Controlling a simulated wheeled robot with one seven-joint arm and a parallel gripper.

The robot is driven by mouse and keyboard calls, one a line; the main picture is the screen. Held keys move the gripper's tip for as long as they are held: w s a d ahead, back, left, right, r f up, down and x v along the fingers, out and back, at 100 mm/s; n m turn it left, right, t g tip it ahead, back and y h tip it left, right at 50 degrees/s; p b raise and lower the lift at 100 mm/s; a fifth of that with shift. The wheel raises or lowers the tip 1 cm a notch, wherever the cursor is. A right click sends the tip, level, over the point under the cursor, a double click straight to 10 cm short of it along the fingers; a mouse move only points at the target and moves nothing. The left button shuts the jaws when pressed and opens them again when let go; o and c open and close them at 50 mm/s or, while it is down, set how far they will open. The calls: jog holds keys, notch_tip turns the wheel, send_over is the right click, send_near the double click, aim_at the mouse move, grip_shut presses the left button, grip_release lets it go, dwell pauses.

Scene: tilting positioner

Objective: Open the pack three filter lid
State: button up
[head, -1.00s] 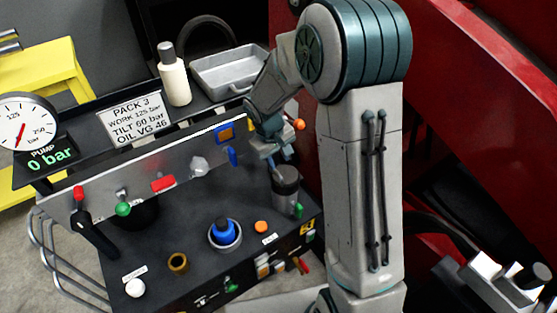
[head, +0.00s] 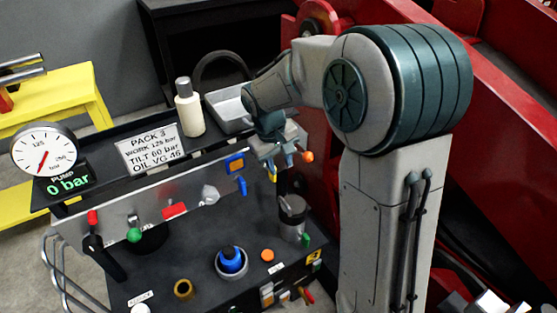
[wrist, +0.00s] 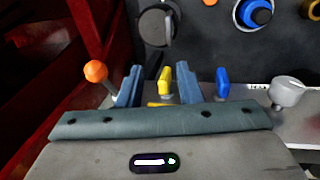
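The likely filter is a grey canister (head: 292,222) with a dark round top (head: 292,204), at the right end of the bench. I cannot tell whether the lid is shut or ajar. The round top also shows at the upper edge of the wrist view (wrist: 155,27). My gripper (head: 275,160) is behind and above the canister, apart from it. In the wrist view its two fingers (wrist: 158,88) stand apart with nothing held. A yellow handle (wrist: 165,80) shows between them, apparently beyond the fingertips.
An orange ball knob (head: 307,157) is close beside my gripper. A blue cap (head: 230,260) sits on the bench. A red structure (head: 500,130) borders the right.

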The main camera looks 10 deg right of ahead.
jog(key=s+d+r+m+t+y+p, duration=0.1)
jog(key=s+d+r+m+p, duration=0.1)
jog(key=s+r+p, duration=0.4)
jog(key=s+d+r+m+t+p, duration=0.1)
jog(key=s+d+r+p, duration=0.3)
jog(key=s+r, duration=0.9)
jog(key=m+p, duration=0.1)
jog(key=p, duration=0.2)
jog(key=shift+s+m+y, duration=0.3)
jog(key=shift+y, duration=0.1)
jog(key=shift+s+r+p, duration=0.1)
jog(key=shift+s+p, duration=0.2)
jog(key=shift+s, duration=0.05)
jog(key=shift+c, duration=0.6)
jog(key=shift+s, duration=0.2)
jog(key=c, duration=0.6)
jog(key=shift+a, duration=0.1)
